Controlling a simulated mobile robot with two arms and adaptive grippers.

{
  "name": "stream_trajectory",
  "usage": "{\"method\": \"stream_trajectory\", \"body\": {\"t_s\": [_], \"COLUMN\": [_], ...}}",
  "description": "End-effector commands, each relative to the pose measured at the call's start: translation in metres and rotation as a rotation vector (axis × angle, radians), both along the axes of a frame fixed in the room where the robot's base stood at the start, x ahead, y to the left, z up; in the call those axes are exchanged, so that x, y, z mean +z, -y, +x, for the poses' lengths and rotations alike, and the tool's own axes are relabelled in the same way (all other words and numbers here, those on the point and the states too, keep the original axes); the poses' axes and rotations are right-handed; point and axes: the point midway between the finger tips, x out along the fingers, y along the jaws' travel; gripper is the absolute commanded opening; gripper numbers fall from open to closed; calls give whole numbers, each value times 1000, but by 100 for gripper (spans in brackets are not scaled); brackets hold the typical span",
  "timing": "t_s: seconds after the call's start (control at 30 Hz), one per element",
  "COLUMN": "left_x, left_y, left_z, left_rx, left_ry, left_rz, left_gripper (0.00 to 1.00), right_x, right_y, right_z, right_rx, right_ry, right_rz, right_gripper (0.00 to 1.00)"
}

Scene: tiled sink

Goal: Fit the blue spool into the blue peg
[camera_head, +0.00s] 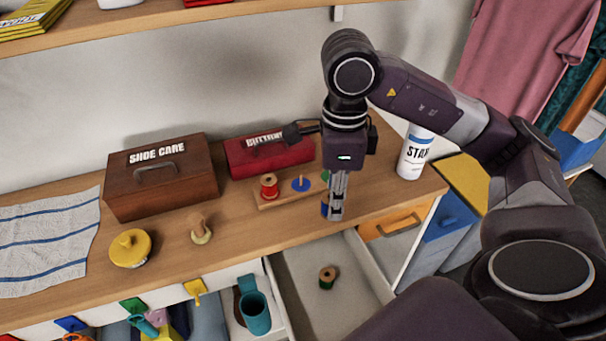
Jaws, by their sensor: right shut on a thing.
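A small wooden board (290,199) lies on the counter before the red box. A red spool (269,186) stands on its left end. The blue peg base (301,185) is a blue disc with a short upright pin in the middle of the board, and no spool is on it. A bit of green (325,174) shows at the right end, mostly hidden by my gripper. My right gripper (333,213) points down, right of the board, shut on the blue spool (324,208), of which only a sliver shows. My left gripper is not in view.
A green spool (327,277) lies in an open drawer (290,258) below the counter. A shoe care box (160,182), a red box (270,154) with a dark tool on it, a white can (414,155), a yellow tin (130,248) and a wooden-handled item (200,230) stand around.

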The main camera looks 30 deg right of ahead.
Motion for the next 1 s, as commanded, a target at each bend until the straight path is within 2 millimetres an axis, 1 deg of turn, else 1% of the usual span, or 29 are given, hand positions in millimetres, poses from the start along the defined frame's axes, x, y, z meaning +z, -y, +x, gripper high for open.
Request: {"method": "stream_trajectory", "body": {"t_s": [0.03, 0.3, 0.5, 0.7, 0.73, 0.77, 0.83, 0.9, 1.0], "left_x": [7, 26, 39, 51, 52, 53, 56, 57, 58], "left_y": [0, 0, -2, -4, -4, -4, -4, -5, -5], "left_z": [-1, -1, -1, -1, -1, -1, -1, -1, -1], "left_rx": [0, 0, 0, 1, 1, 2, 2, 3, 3], "left_ry": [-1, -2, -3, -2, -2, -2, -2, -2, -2], "left_rz": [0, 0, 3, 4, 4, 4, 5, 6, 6], "left_gripper": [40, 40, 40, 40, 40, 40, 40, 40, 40], "right_x": [4, 4, 4, 4, 2, -9, -21, -29, -35], "right_y": [2, 16, 25, 34, 35, 35, 35, 36, 35], "right_z": [13, 73, 113, 148, 151, 148, 148, 148, 149], "right_rx": [-2, 0, 2, 2, 3, 5, 5, 4, 4], "right_ry": [-2, -2, -1, -1, -3, -7, -6, -4, -1], "right_rz": [4, 3, 3, 2, 1, 0, 0, 0, 0], "right_gripper": [7, 7, 7, 7, 7, 7, 7, 7, 7]}}
